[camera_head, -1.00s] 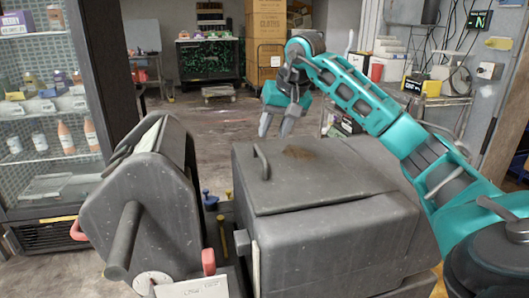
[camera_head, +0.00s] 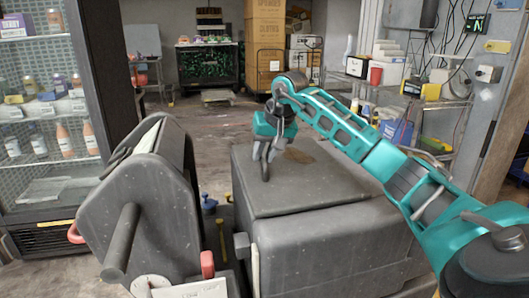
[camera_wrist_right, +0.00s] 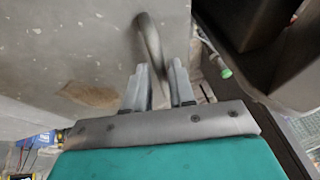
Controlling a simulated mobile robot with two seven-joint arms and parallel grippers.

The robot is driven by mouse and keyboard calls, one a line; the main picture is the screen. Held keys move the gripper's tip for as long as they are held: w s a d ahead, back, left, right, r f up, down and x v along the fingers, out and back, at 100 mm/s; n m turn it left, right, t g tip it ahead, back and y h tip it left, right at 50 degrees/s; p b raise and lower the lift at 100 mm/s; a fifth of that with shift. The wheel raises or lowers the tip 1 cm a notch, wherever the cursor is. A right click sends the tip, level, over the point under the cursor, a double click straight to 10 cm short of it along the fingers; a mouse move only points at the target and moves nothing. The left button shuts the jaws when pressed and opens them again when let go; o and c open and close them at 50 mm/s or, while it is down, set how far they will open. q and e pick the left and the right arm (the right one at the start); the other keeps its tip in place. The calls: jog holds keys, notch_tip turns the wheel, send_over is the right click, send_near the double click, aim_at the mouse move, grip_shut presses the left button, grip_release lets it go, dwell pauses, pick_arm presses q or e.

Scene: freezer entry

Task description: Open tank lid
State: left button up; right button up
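The grey tank (camera_head: 340,245) stands in the middle, with its flat lid (camera_head: 330,188) lying down on it. The lid has a brown stain and a curved handle (camera_head: 265,174) at its left edge. My right gripper (camera_head: 266,158) is right at this handle, with its fingers pointing down. In the right wrist view the two fingers (camera_wrist_right: 160,68) are apart and the handle (camera_wrist_right: 150,40) runs down into the gap between their tips. I cannot tell whether they touch it. My left gripper is in neither view.
A grey machine (camera_head: 150,220) with a cylindrical bar and red knobs stands close left of the tank. A glass-door cabinet (camera_head: 45,120) with bottles is at the far left. Shelving, boxes and a cart (camera_head: 268,65) stand at the back. Open floor lies behind the tank.

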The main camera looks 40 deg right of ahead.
grip_shut()
jog(key=shift+r, duration=0.15)
